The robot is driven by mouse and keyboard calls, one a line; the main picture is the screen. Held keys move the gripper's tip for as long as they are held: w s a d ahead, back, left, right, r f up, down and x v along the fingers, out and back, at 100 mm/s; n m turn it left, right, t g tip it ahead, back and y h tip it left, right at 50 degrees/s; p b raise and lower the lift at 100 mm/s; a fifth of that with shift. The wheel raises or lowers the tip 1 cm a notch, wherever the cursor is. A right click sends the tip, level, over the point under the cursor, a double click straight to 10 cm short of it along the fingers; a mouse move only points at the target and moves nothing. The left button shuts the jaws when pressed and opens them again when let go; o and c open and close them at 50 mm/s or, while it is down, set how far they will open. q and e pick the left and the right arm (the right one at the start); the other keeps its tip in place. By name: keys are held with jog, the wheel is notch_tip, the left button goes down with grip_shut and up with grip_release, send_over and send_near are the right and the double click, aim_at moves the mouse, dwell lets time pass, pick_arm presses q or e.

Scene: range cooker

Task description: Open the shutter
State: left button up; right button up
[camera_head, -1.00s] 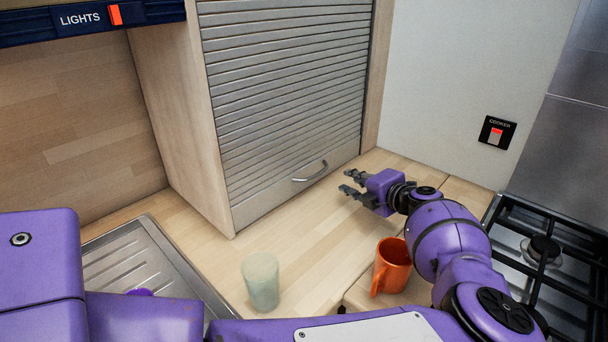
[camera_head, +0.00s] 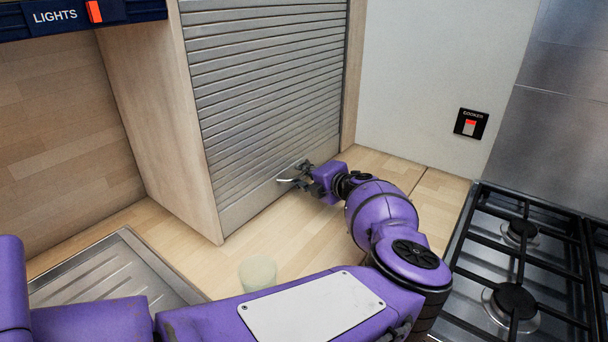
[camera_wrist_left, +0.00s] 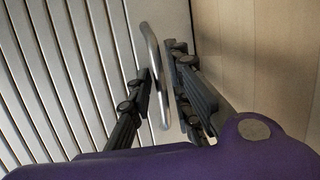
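The grey slatted roller shutter (camera_head: 265,90) is down across the front of the wooden cabinet. Its curved metal handle (camera_head: 286,180) sits on the bottom slat, just above the worktop. My left gripper (camera_head: 301,175) is at the handle. In the left wrist view the handle (camera_wrist_left: 152,60) runs between the two dark fingers of the left gripper (camera_wrist_left: 164,72), with one finger on each side. The fingers stand apart, and a gap shows beside the handle. Contact is hard to judge. My right gripper is not in view.
A pale cup (camera_head: 258,272) stands on the wooden worktop (camera_head: 285,237), partly hidden by my arm. A gas hob (camera_head: 525,265) is at the right and a metal drainer (camera_head: 115,270) at the left. A cooker switch (camera_head: 470,123) is on the wall.

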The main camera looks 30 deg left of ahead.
pick_arm(q)
jog(key=shift+a, duration=0.15)
grip_shut()
